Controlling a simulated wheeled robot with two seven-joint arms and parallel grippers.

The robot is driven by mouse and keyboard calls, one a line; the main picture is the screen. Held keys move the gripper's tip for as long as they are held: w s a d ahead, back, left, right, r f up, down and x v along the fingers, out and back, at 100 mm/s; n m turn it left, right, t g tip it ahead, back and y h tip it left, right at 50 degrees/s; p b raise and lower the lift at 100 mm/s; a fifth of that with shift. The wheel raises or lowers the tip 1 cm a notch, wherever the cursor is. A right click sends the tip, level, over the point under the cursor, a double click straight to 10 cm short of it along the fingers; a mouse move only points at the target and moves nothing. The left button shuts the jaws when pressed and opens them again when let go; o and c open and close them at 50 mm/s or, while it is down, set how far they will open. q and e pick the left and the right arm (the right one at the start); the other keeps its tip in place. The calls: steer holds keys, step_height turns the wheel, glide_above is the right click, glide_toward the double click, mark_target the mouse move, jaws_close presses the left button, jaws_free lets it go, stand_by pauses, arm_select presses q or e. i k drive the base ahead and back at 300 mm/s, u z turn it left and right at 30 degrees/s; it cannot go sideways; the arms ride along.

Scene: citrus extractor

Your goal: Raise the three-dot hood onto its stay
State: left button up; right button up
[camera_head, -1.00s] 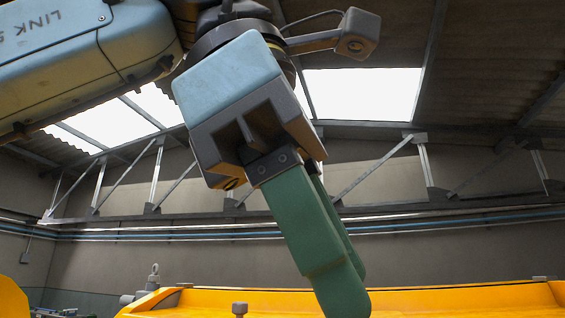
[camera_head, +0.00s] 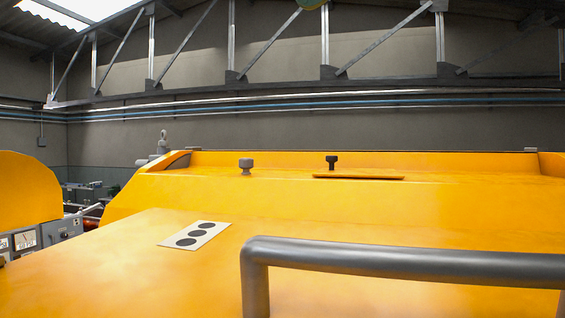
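The three-dot hood (camera_head: 120,262) is a broad yellow panel across the foreground. A white label (camera_head: 194,235) with three dark dots lies on its upper left part. A thick grey bar handle (camera_head: 400,258) stands on the hood at the right and runs out of the right edge. No stay can be made out. Neither of my grippers is in view, and nothing is seen touching the handle.
Behind the hood is a yellow housing (camera_head: 440,195) with a grey knob (camera_head: 245,166), a black knob (camera_head: 332,161) and a thin yellow flap (camera_head: 358,177). A rounded yellow panel (camera_head: 25,190) and a gauge box (camera_head: 25,241) stand at the left.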

mark_target(152, 262)
steer(key=k, duration=1)
